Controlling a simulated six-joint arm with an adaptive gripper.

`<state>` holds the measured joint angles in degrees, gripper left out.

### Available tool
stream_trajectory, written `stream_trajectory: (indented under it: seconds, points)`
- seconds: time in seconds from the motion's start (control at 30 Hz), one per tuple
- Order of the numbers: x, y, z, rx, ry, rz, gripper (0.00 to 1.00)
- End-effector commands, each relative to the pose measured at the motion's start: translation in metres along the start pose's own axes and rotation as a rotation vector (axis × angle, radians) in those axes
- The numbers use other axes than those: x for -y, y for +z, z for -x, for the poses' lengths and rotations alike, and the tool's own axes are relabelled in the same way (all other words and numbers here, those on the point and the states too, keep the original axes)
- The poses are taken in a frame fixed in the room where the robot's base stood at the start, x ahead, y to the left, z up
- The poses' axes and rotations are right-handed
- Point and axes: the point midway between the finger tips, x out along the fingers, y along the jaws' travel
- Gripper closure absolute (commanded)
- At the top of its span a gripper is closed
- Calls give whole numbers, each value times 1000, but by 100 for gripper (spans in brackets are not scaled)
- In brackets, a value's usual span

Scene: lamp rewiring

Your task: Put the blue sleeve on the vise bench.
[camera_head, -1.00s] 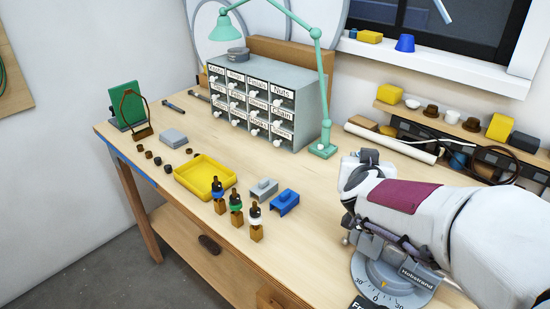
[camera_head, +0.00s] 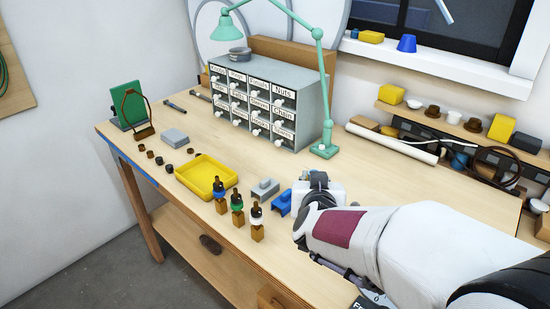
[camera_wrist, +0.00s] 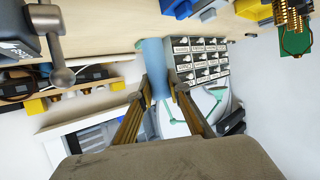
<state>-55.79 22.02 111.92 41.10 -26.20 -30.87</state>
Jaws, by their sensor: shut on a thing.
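My gripper (camera_wrist: 161,86) is shut on the blue sleeve (camera_wrist: 152,58), a plain light-blue cylinder between its two fingers in the wrist view. In the head view my wrist is over the wooden bench (camera_head: 370,185), right of the small grey and blue blocks; the fingers and the sleeve are hidden there. In the wrist view a grey metal part with a ball-ended bar (camera_wrist: 62,76), possibly the vise, is at upper left, apart from the sleeve. In the head view my arm covers the bench's front right.
A grey drawer cabinet (camera_head: 310,138) and green lamp (camera_head: 324,150) stand behind. Bare bench lies between the lamp and my arm.

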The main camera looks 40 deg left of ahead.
Motion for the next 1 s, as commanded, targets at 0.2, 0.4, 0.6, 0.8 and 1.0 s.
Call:
stream_trajectory:
  seconds: [0.2, 0.4, 0.6, 0.8, 1.0]
  points:
    - [0, 3, -1, 0, 0, -2, 92]
    - [0, 3, -1, 0, 0, -1, 92]
    - [0, 14, -6, 3, 2, 0, 92]
    - [0, 39, -16, 4, 2, 2, 92]
    - [0, 57, -24, 2, 1, 0, 92]
